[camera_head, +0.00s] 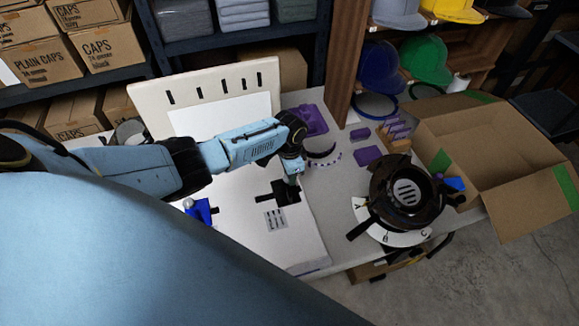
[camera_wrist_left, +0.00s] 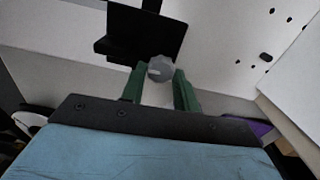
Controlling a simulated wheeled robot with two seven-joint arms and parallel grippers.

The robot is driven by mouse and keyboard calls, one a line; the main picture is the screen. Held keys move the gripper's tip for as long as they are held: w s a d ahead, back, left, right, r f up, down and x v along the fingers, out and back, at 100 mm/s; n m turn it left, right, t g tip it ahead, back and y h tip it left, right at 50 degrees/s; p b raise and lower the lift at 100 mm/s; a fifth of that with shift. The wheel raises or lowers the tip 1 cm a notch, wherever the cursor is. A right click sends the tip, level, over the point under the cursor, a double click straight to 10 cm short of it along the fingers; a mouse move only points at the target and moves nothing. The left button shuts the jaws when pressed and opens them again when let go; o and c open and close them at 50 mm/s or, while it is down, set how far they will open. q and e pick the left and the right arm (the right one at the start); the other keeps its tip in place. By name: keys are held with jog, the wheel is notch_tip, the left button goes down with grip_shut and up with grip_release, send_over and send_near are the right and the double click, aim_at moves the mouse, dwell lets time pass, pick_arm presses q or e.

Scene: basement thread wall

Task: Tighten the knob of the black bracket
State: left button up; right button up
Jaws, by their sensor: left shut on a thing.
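The black bracket (camera_head: 287,192) stands on the white board that lies on the table. In the left wrist view the bracket (camera_wrist_left: 146,34) is a dark plate at the top, with a grey knob (camera_wrist_left: 160,69) in front of it. My left gripper (camera_head: 291,178) reaches down to the bracket. In the left wrist view its green fingers (camera_wrist_left: 160,88) stand on either side of the knob and are shut on it. The knob is hidden in the head view. My right gripper is not in view.
A blue bracket (camera_head: 200,211) stands on the board (camera_head: 296,250) at left. An upright slotted panel (camera_head: 209,88) is behind. Purple pieces (camera_head: 367,156) lie right of the arm. A round black machine (camera_head: 405,196) and an open cardboard box (camera_head: 500,150) are further right.

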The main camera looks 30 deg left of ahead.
pick_arm(q)
jog(key=o, duration=1)
notch_tip(320, 180, up, 13)
jog(key=p, duration=0.3)
jog(key=shift+r, duration=0.2)
